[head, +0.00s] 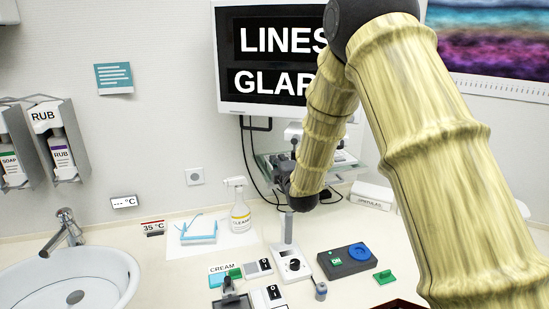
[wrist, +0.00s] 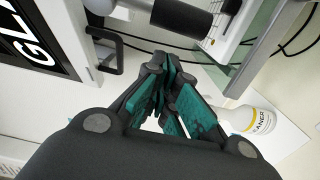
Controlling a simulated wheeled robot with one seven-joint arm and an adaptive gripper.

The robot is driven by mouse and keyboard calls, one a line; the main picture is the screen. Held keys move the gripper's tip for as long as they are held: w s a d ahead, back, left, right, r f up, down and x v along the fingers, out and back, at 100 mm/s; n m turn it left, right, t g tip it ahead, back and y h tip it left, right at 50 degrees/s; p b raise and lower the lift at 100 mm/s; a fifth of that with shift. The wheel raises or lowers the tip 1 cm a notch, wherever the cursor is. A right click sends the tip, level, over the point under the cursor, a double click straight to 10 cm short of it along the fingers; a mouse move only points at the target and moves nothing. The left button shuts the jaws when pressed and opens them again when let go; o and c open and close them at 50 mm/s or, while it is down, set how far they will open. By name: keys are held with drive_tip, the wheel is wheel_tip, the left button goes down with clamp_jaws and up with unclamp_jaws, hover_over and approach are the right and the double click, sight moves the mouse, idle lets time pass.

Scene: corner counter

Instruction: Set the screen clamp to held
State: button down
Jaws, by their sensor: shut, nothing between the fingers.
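The screen (head: 271,103) stands at the back with large white letters on black; its edge also shows at the upper left of the wrist view (wrist: 75,17). A dark bracket-like handle (head: 258,128) sits below the screen's lower edge and shows beside the screen in the wrist view (wrist: 117,58). I cannot tell for certain whether this is the screen clamp, nor read its setting. My gripper (wrist: 160,88) is shut and empty, its teal-padded fingers apart from this handle. In the head view my wrist hides part of the area behind it.
A glass-edged stand with a white device (head: 343,158) is close behind my wrist. A black cylinder (wrist: 183,14) lies beyond my fingers. A cleaner bottle (head: 240,212), blue-dial box (head: 345,261) and switches (head: 258,268) stand on the counter. A sink (head: 70,278) is left.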

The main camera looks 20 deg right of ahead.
drive_tip(key=shift+s+d+p, duration=0.3)
drive_tip(key=shift+d+p, duration=0.15)
drive_tip(key=shift+d, duration=0.45)
drive_tip(key=shift+d+f, duration=0.1)
